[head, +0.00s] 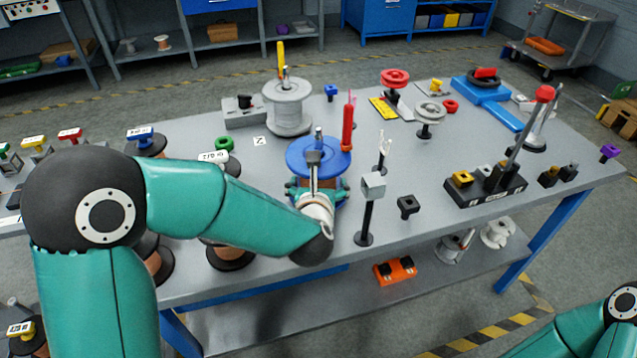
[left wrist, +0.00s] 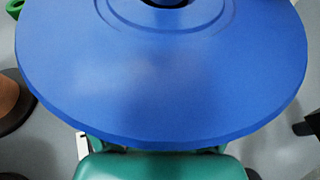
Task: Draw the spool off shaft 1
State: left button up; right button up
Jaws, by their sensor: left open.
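A spool with a blue flange (head: 300,149) stands upright on a shaft (head: 318,136) near the front middle of the table; copper-coloured winding shows below the flange. My left gripper (head: 317,192) is open at the spool's near side, below the upper flange. The flange and my wrist hide its fingertips, so I cannot tell whether they touch the winding. In the left wrist view the blue flange (left wrist: 165,85) fills most of the picture, with green gripper housing at the bottom. No number for this shaft is visible. My right gripper is outside the picture.
A red-handled tool (head: 348,125) stands close right of the spool. A grey spool (head: 289,108) stands behind. Copper spools (head: 231,250) line the left front. The table (head: 420,240) has bare room at front right.

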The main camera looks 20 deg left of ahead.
aim_at(319, 170)
pick_arm(q)
jog(key=shift+w, duration=0.1)
jog(key=c, duration=1.7)
jog(key=shift+r, duration=0.1)
grip_shut()
jog(key=shift+r+p, duration=0.6)
jog(key=shift+r, duration=1.15)
jog(key=shift+b, duration=0.45)
jog(key=shift+r, duration=0.15)
jog(key=shift+r+p, duration=0.75)
jog(key=shift+r, duration=0.9)
jog(key=shift+b, duration=0.4)
